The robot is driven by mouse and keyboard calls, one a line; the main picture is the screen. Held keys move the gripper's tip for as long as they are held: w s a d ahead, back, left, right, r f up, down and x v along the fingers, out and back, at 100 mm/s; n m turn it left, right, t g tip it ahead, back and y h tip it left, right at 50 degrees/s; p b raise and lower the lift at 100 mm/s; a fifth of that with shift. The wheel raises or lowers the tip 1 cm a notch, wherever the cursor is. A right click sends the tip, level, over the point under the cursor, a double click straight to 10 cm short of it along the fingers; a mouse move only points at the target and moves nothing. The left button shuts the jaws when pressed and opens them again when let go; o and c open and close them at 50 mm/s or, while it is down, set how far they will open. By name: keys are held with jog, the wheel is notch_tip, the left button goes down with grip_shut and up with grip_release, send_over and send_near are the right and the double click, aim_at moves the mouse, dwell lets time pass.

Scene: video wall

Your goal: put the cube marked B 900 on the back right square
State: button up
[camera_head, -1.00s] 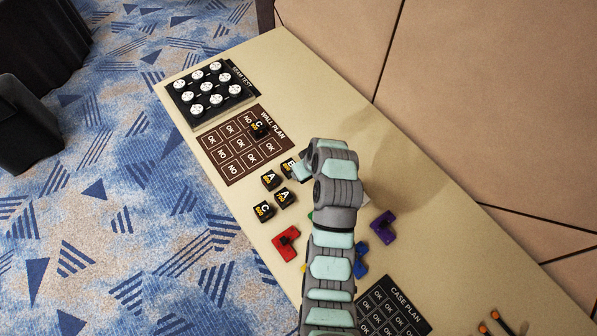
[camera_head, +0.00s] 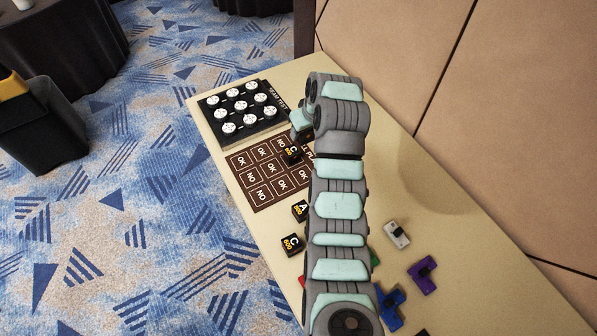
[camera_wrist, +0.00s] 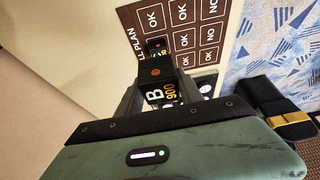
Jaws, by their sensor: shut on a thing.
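The black cube marked B 900 (camera_wrist: 160,92) shows in the wrist view with white and yellow lettering and an orange dot on top. My gripper (camera_wrist: 159,84) is shut on it, with a finger on each side. In the head view my gripper (camera_head: 301,124) is over the far end of the table, near the gap between the wall plan and the button box, and my arm hides most of it. The brown wall plan board (camera_head: 264,197) has a grid of OK and NO squares. My arm covers its right part, so the back right square is not clear to see.
A cube marked C (camera_head: 292,154) stands on the wall plan, close to my gripper. The box with white round pieces (camera_head: 226,141) lies just beyond it. Cubes A (camera_head: 300,211) and C (camera_head: 290,245) stand nearer, with coloured blocks (camera_head: 422,275) at the right.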

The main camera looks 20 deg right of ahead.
send_over(301, 172)
jog(key=s, duration=0.1)
jog(key=f, duration=1.4)
jog(key=shift+s+d+f+b, duration=0.2)
jog(key=shift+f+b, duration=0.1)
jog(key=shift+b, duration=0.1)
jog(key=shift+w+f, duration=0.1)
jog(key=shift+f, duration=2.05)
jog(key=shift+f+b, duration=0.2)
jog(key=shift+b, duration=0.15)
jog(key=o, duration=1.4)
jog(key=shift+r, duration=0.1)
